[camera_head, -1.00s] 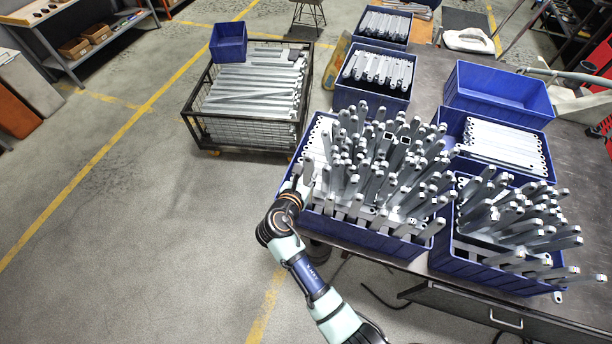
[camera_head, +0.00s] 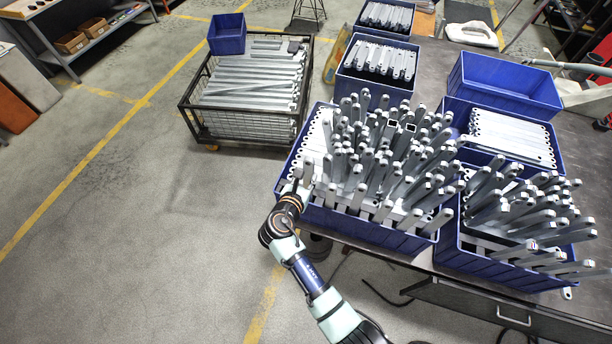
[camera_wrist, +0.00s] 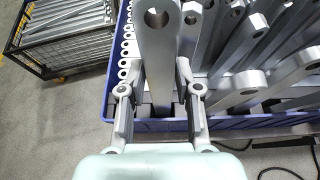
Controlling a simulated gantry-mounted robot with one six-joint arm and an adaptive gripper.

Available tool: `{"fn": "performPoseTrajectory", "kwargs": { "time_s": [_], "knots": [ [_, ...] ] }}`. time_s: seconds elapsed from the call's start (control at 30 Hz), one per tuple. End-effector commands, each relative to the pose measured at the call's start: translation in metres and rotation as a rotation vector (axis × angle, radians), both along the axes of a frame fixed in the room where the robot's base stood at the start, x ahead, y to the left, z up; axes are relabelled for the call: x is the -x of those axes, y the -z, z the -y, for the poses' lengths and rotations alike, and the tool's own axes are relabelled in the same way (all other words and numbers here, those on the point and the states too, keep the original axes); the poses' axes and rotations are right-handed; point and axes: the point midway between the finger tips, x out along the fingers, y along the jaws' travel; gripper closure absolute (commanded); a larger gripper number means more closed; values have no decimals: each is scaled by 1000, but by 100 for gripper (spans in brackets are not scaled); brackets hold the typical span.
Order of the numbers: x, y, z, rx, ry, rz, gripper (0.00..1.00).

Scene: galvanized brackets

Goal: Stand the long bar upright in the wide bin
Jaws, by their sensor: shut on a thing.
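The long bar (camera_wrist: 157,75) is a flat galvanized bar with a hole near its top end. It stands roughly upright between the fingers of my gripper (camera_wrist: 158,115), which is shut on it. In the head view my gripper (camera_head: 297,190) is at the near left corner of the wide blue bin (camera_head: 370,236), and the bar (camera_head: 307,171) shows just above it. The bin is crowded with upright bars, with flat-lying bars along its left side. The held bar's lower end is hidden, so I cannot tell whether it touches the bin floor.
A second blue bin (camera_head: 485,269) of leaning bars stands to the right. Behind are a bin of flat bars (camera_head: 555,165), an empty blue bin (camera_head: 505,88) and smaller filled bins. A wire crate (camera_head: 245,122) of bars stands on the floor at left. Open floor lies left.

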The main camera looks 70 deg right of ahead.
Motion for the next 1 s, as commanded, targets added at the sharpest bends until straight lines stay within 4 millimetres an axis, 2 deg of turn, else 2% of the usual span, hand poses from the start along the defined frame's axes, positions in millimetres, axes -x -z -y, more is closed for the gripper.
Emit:
{"fn": "performPoseTrajectory", "kwargs": {
  "time_s": [0.1, 0.4, 0.43, 0.6, 0.87, 1.0],
  "knots": [
    [-1, 6, 0, 2, -1, 1, 100],
    [-1, 7, 0, 2, -1, 1, 100],
    [-1, 7, 0, 2, -1, 1, 64],
    [0, 7, 0, 1, -1, 1, 38],
    [0, 8, 0, -1, 0, -1, 38],
    [0, 4, -11, 0, -2, 1, 38]
  ]
}}
